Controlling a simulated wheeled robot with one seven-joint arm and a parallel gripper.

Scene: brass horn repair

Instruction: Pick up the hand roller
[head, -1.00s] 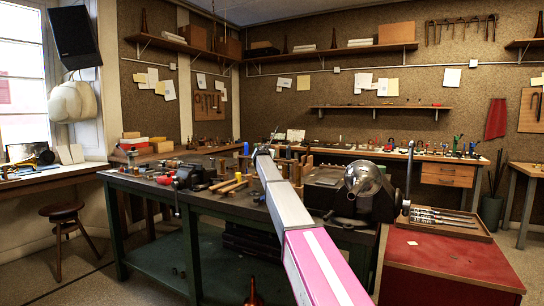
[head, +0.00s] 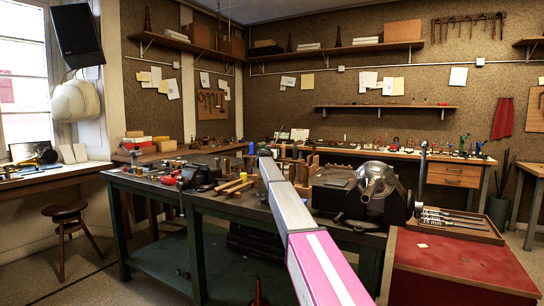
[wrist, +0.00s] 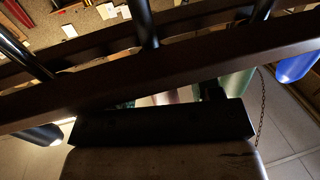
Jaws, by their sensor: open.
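I cannot pick out the hand roller for certain in either view. Several slim tools with dark and pale handles lie side by side in a shallow wooden tray (head: 490,238) at the right in the head view. My arm reaches from the bottom centre over the green workbench, and my gripper (head: 265,151) is at its far end, small and seen from behind. It is open, with nothing seen held in it. The wrist view shows dark wooden bars (wrist: 190,62) close up, with dark rods above them and a blue rounded end (wrist: 298,66) at the right.
The green workbench (head: 330,232) carries a vise, wooden handles, blocks and a round metal machine (head: 372,180). A red-topped cabinet (head: 450,262) stands at the right. A stool (head: 65,212) is at the left. The floor between stool and bench is clear.

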